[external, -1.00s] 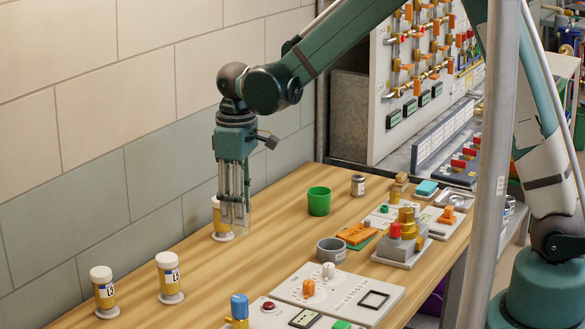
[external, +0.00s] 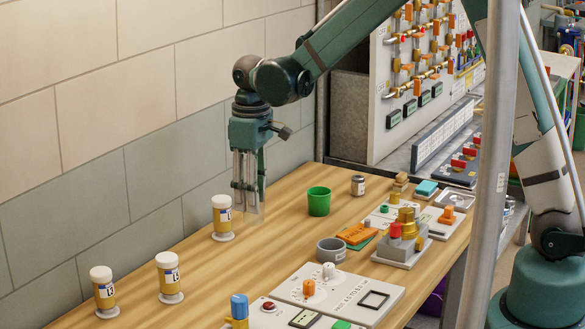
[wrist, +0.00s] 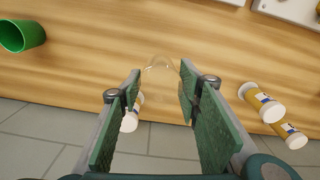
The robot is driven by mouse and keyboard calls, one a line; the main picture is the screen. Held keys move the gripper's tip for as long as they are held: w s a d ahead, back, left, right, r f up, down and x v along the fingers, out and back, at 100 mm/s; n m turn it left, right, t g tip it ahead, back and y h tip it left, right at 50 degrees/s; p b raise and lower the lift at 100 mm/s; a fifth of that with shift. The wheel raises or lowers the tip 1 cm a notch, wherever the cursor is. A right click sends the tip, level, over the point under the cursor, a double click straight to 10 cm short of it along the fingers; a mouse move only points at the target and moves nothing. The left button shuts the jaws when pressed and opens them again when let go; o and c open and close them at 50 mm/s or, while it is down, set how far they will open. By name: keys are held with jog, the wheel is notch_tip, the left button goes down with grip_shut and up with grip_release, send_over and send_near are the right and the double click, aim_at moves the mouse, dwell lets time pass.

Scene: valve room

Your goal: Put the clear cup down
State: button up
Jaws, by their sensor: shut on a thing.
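The clear cup (external: 250,207) is see-through and hard to make out. It sits between the fingers of my gripper (external: 246,190), which is shut on it over the wooden table. In the wrist view, its faint curved rim (wrist: 159,64) shows just beyond the fingertips of my gripper (wrist: 160,84). The cup appears to be held above the tabletop, though the exact gap cannot be told.
A white-capped yellow bottle (external: 222,217) stands just left of my gripper; two similar bottles (external: 169,277) (external: 104,291) stand further left. A green cup (external: 318,201) and a grey bowl (external: 331,250) are to the right. Bare tabletop (external: 255,255) lies in front.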

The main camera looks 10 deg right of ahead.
jog(key=w+d+m, duration=0.1)
jog(key=w+d, duration=0.8)
jog(key=shift+d+m+p, duration=0.4)
jog(key=shift+p, duration=0.05)
notch_tip(320, 180, down, 6)
jog(key=shift+f, duration=0.2)
dwell(0.3)
jog(key=shift+f, duration=1.75)
jog(key=shift+f, duration=0.2)
jog(key=o, duration=0.8)
jog(key=shift+r, duration=0.1)
jog(key=shift+r, duration=0.1)
